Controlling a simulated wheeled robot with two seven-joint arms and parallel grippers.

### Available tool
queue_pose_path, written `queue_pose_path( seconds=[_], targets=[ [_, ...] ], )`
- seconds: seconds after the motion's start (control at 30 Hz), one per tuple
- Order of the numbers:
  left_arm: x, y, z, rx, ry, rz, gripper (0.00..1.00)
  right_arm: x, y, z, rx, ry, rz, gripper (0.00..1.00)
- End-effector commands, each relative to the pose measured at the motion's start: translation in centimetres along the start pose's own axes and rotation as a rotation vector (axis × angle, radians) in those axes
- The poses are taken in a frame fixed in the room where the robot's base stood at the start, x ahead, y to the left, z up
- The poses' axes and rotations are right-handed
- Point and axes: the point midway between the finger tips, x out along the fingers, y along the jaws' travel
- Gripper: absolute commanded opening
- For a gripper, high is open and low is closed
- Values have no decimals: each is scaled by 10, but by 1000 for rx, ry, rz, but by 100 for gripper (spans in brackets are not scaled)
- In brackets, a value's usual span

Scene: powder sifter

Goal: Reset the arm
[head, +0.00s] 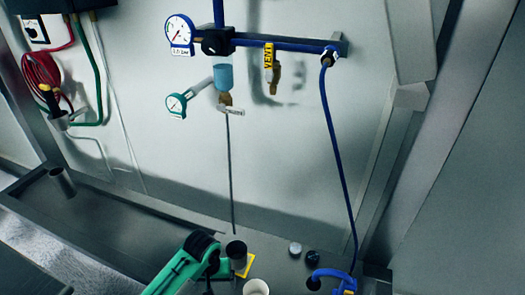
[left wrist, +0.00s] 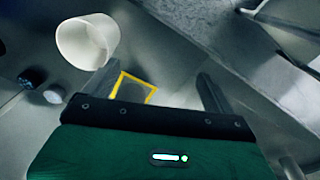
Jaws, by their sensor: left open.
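My left gripper (head: 222,265) is at the bottom centre of the head view, at the end of a green and black arm. In the left wrist view its two fingers (left wrist: 156,88) stand wide apart with nothing between them but the surface beyond. A white cup (head: 256,287) is beside it at the bottom edge of the head view. The cup (left wrist: 86,42) also shows at the upper left of the left wrist view, outside the fingers. A yellow-edged square (left wrist: 134,88) lies beyond the fingers. My right gripper is not in view.
A blue pipe (head: 285,45) with gauges and a yellow vent valve (head: 268,58) runs along the back wall. A blue hose (head: 340,160) hangs at the right. A pale knob (head: 295,248) and a dark knob (head: 312,257) sit near the cup. The grey surface at left (head: 130,215) is mostly clear.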

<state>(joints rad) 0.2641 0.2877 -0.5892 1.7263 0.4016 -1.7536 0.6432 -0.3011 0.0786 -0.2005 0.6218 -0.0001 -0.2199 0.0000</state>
Motion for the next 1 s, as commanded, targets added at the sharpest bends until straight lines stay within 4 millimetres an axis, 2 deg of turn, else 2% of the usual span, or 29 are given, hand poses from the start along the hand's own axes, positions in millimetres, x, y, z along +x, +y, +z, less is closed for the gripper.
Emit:
queue_pose_path(
  seconds=[0.37,0.53,0.67,0.8,1.0],
  targets=[
    [-1,6,43,69,50,70,89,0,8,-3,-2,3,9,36],
    [-7,3,75,105,97,105,89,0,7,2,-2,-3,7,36],
    [-18,-9,109,132,150,118,89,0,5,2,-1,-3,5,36],
    [-33,-30,140,152,206,102,89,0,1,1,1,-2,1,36],
    [-50,-54,171,169,252,59,89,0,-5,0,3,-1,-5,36]
  ],
)
